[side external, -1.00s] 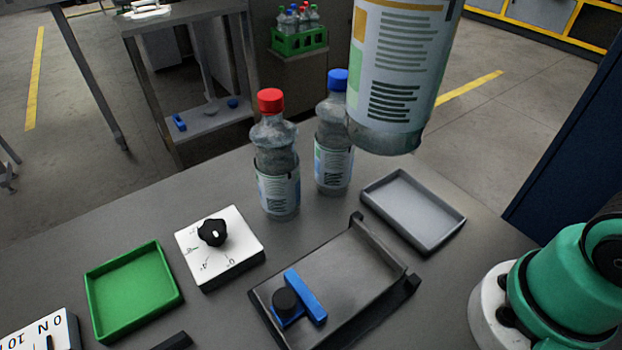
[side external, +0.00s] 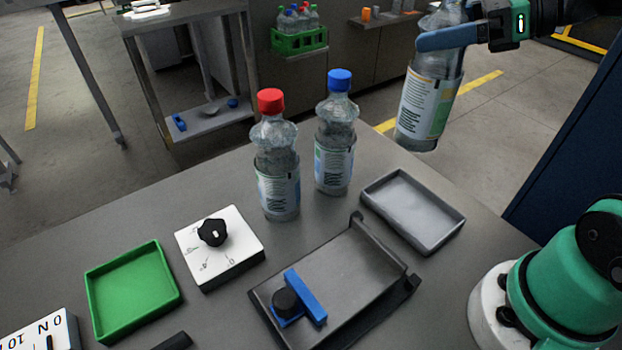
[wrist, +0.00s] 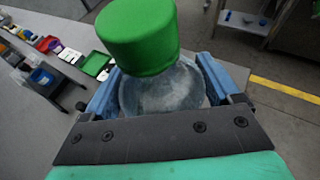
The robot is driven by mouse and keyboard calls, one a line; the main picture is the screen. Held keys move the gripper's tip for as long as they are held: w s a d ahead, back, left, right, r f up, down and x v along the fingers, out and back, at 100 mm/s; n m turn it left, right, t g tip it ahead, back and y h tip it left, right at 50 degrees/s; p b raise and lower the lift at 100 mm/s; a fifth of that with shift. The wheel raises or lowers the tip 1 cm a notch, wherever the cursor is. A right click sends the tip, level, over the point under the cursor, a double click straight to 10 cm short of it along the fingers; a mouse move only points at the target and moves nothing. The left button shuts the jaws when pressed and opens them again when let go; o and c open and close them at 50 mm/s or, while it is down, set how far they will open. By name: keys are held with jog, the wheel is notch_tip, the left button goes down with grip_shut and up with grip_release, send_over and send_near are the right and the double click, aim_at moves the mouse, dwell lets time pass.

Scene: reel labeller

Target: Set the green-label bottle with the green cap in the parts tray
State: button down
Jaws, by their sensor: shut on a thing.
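My gripper (side external: 446,38) is shut on the neck part of a clear bottle (side external: 428,105) with a mostly white label. In the side view its cap is out of frame. In the wrist view the green cap (wrist: 138,36) sits above the blue fingers, and the clear bottle shoulder (wrist: 165,90) is between them. The bottle hangs nearly upright in the air, slightly tilted, up and behind a grey tray (side external: 450,232). That grey tray lies empty on the table's right part. A green tray (side external: 150,327) lies empty at the left front.
A red-capped bottle (side external: 277,165) and a blue-capped bottle (side external: 335,140) stand left of the grey tray. A dark plate fixture with a blue lever (side external: 305,297) lies in front. A white dial box (side external: 235,255) is left of it. A green crate of bottles (side external: 300,41) stands behind.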

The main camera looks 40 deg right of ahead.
aim_at(447, 118)
jog(key=shift+f, duration=6.35)
grip_release()
jog(key=shift+v, duration=3.8)
